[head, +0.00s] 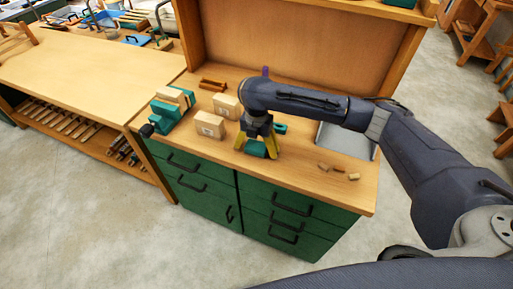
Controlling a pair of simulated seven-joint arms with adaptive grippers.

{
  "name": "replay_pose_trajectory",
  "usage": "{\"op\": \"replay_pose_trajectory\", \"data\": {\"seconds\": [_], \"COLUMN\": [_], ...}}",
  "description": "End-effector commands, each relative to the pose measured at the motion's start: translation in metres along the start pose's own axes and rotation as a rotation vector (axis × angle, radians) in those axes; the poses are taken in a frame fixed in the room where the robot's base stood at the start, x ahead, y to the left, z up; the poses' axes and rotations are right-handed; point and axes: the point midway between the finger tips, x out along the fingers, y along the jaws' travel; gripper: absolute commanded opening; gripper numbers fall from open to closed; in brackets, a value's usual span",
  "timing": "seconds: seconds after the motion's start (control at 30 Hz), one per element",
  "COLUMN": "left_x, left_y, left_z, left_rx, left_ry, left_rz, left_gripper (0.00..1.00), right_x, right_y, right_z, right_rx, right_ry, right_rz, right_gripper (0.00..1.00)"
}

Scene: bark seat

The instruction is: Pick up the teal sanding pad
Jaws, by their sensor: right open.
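My right gripper (257,150) reaches in from the right over the wooden bench top and points down. Its yellow-tipped fingers are apart, one on each side of a teal block (256,149) that looks like the sanding pad. The block seems to rest on the bench near its front edge; I cannot tell whether the fingers touch it. Another teal piece (281,128) shows just behind the gripper, partly hidden by my arm. My left gripper is not in view.
Pale wooden blocks (208,124) stand left of the gripper, beside a teal vise (164,117). A brown wooden piece (212,85) lies behind them. A grey tray (345,140) and small wood bits (338,170) are at right. Green drawers (290,211) drop below the front edge.

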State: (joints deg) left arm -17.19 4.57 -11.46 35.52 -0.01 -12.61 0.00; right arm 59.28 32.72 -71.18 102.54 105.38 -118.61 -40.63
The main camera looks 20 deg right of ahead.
Motion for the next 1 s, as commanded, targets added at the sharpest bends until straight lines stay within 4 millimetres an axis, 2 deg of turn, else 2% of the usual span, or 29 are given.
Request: {"op": "replay_pose_trajectory", "data": {"seconds": [0.23, 0.73, 1.0], "left_x": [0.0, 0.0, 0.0], "left_y": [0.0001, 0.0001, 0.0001], "left_z": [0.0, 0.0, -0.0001], "left_rx": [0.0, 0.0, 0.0], "left_ry": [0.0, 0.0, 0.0], "left_rz": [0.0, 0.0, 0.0], "left_gripper": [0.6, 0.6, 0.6], "right_x": [0.0003, 0.0001, -0.0009], "right_y": [0.0001, 0.0001, 0.0002], "right_z": [0.0001, 0.0001, 0.0003], "right_rx": [0.0, 0.0, 0.0], "right_ry": [0.0, 0.0, -0.001], "right_rz": [0.0, 0.0, 0.001], "right_gripper": [0.92, 0.35, 0.34]}}
